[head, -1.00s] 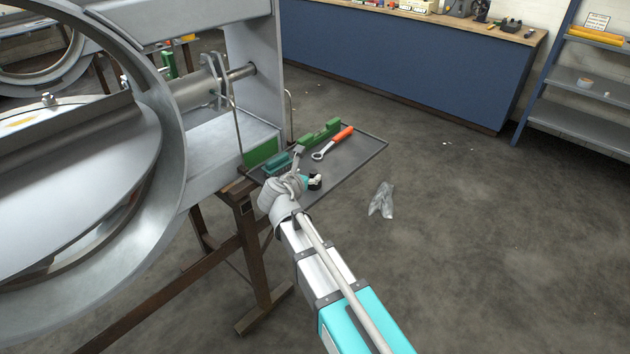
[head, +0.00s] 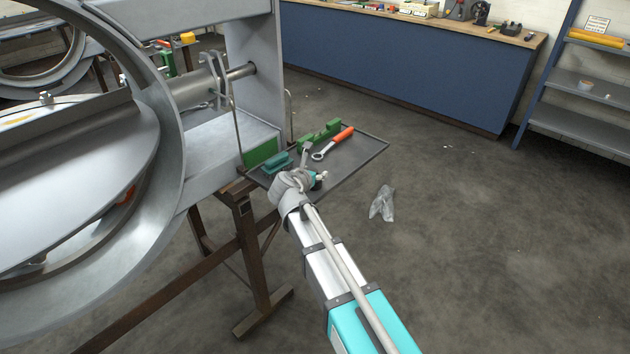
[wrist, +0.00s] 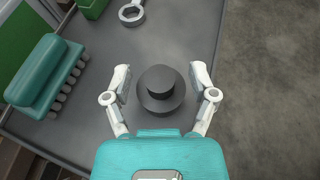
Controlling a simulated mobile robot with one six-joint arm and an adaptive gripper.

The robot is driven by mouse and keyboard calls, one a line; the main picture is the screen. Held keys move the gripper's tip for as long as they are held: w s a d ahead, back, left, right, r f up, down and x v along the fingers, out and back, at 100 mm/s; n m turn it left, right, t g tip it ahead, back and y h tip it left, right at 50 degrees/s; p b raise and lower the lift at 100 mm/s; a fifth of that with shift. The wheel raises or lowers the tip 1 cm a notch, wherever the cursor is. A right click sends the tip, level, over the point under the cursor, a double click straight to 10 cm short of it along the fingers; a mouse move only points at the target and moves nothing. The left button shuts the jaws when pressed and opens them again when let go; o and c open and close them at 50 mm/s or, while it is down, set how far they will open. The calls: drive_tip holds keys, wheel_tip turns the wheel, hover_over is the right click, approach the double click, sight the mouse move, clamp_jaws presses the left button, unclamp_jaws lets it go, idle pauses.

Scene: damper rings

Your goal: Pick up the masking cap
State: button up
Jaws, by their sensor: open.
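In the wrist view a dark grey round cap (wrist: 161,96), a wide disc with a smaller raised top, stands on the grey tray (wrist: 180,30). I take it to be the masking cap. My gripper (wrist: 160,78) is open, with one white finger on each side of the cap and a gap visible on both sides. Nothing is held.
A teal brush-like tool (wrist: 45,75) lies on the tray to the left. An orange-handled ring spanner (head: 333,143) and a green block (head: 318,136) lie farther back. The large metal damper ring (head: 175,150) stands left. A crumpled clear bag (head: 382,203) lies on the floor.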

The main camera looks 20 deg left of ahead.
drive_tip(key=shift+c, duration=0.2)
drive_tip(key=c, duration=0.9)
drive_tip(key=shift+r, duration=0.2)
wheel_tip(320, 180, up, 3)
drive_tip(key=p, duration=0.3)
drive_tip(key=shift+f, duration=0.1)
drive_tip(key=s+d+r+p, duration=0.5)
drive_tip(key=s+r+p, duration=0.5)
drive_tip(key=s, duration=0.3)
drive_tip(key=shift+f, duration=0.1)
idle(0.6)
